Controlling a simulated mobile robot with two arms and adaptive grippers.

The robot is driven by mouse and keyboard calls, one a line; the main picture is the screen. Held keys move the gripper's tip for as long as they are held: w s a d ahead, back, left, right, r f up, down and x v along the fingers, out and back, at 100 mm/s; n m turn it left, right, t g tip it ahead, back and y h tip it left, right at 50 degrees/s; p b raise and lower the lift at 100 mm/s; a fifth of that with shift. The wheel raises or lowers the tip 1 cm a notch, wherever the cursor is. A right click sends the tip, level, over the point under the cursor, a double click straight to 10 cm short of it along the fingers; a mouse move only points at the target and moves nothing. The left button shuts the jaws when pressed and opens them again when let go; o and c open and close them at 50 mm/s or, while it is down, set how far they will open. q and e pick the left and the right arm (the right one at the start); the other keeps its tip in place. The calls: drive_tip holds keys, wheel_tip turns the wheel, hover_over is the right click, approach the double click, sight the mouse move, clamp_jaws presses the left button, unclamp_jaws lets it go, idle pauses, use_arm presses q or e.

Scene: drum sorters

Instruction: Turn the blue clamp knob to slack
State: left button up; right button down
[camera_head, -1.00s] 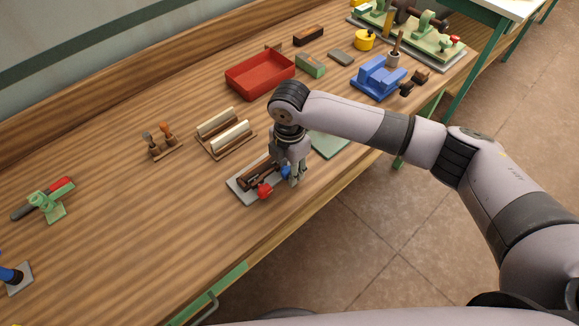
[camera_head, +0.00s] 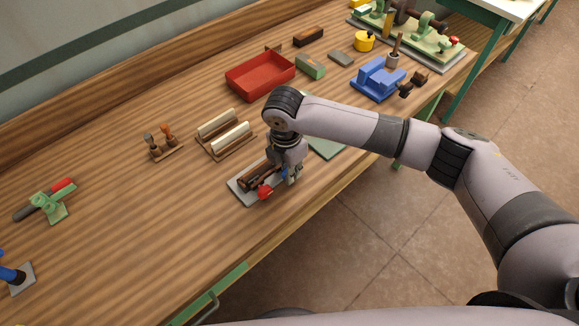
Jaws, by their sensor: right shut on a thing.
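The blue clamp knob (camera_head: 285,172) is on the right side of a small dark brown clamp fixture with a grey base plate (camera_head: 247,197), near the front edge of the wooden bench. A red knob (camera_head: 264,192) sits at the front of the same fixture. My right gripper (camera_head: 291,176) points down over the fixture and is shut on the blue knob. Its fingers hide most of the knob, so its turned angle cannot be read. My left gripper is not in view.
A rack with pale rollers (camera_head: 228,138) and a red tray (camera_head: 260,78) stand behind the fixture. A green plate (camera_head: 328,145) lies to the right, partly behind my arm. A blue vise (camera_head: 377,80) is farther right. The bench front left of the fixture is clear.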

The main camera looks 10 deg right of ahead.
drive_tip(key=shift+s+a+r+t+h+p, duration=0.1)
drive_tip(key=shift+a+r+t+h+p, duration=0.15)
drive_tip(key=shift+t+h+p, duration=0.85)
drive_tip(key=shift+h+p, duration=0.5)
drive_tip(key=shift+p, duration=0.1)
drive_tip(key=shift+s+a+f+t+h+p, duration=0.1)
drive_tip(key=shift+a+f+t+h+p, duration=0.1)
drive_tip(key=shift+t+h+p, duration=0.55)
drive_tip(key=shift+t+h, duration=0.55)
drive_tip(key=shift+h, duration=0.5)
drive_tip(key=c, duration=1.6)
unclamp_jaws()
drive_tip(key=shift+f, duration=0.15)
drive_tip(key=shift+s, duration=0.1)
